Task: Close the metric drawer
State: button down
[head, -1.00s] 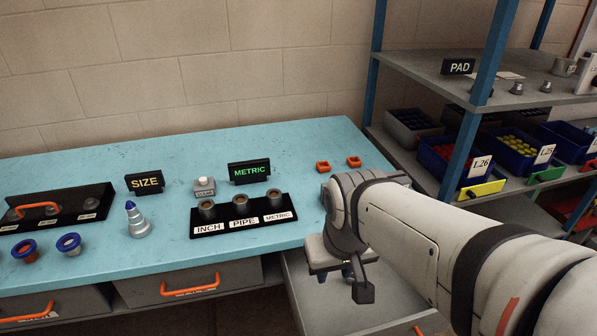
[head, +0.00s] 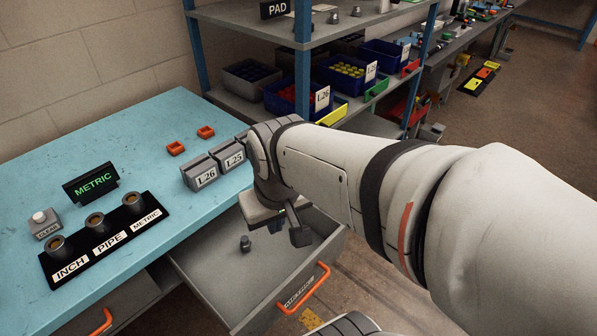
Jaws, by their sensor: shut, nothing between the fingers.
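A grey drawer (head: 215,262) under the blue bench is pulled out, with an orange bar handle (head: 306,290) on its front. The label on that front is too small to read clearly, so I cannot confirm it says metric. A small dark cylindrical fitting (head: 245,244) stands inside the drawer. My gripper (head: 275,226) hangs over the back right part of the open drawer, pointing down, shut and empty. My arm hides part of the drawer's right side. The gripper is apart from the handle.
A METRIC sign (head: 92,184) and a black socket rack (head: 106,238) labelled INCH, PIPE, METRIC stand on the bench (head: 150,130). Grey bins (head: 205,173) marked 1.26 and 1.25 sit near its right edge. A blue-posted shelf (head: 250,35) with bins stands behind. Floor shows beyond the drawer.

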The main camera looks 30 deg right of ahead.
aim_at(246, 294)
jog(key=z, duration=0.45)
jog(key=k, duration=1.65)
jog(key=u, duration=0.35)
jog(key=i, duration=1)
jog(key=u, duration=0.1)
